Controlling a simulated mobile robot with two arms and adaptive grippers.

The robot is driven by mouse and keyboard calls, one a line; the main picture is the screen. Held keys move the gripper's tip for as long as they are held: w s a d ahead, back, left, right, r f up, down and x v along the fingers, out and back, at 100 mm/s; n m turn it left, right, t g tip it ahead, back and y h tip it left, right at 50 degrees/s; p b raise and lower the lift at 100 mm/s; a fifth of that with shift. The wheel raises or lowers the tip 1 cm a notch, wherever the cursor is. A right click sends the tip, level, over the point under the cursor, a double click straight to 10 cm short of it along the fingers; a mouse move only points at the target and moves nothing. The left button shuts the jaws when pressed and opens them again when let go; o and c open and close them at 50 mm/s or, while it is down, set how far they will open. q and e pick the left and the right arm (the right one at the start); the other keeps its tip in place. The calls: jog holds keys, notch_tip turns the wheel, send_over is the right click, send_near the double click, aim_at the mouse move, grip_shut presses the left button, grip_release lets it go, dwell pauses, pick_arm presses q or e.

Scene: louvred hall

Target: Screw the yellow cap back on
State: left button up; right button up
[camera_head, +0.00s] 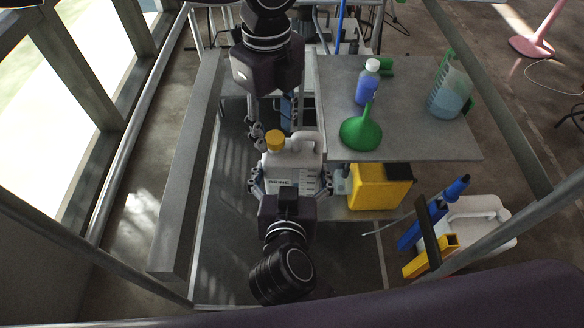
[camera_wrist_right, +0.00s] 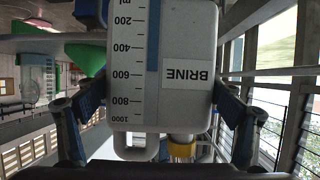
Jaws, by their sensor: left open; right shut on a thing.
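The white jug (camera_head: 292,166) labelled BRINE stands upright, with a scale on its side and a handle on top. My right gripper (camera_head: 290,183) is shut on it, one finger on each side. The jug (camera_wrist_right: 165,50) fills the middle of the right wrist view, where it appears upside down. The yellow cap (camera_head: 275,140) sits at the jug's neck, left of the handle; it also shows in the right wrist view (camera_wrist_right: 181,150). I cannot tell how tightly it sits. My left gripper (camera_head: 276,126) is open, just beyond the cap, with a finger near its left side.
A grey table at the right (camera_head: 415,148) holds a green funnel (camera_head: 361,132), a blue bottle (camera_head: 368,88) and a beaker of blue liquid (camera_head: 447,98). A yellow container (camera_head: 379,187) stands below the table's front edge. A grey beam (camera_head: 185,190) runs along the left.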

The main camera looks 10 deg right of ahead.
pick_arm(q)
jog(key=shift+f, duration=0.55)
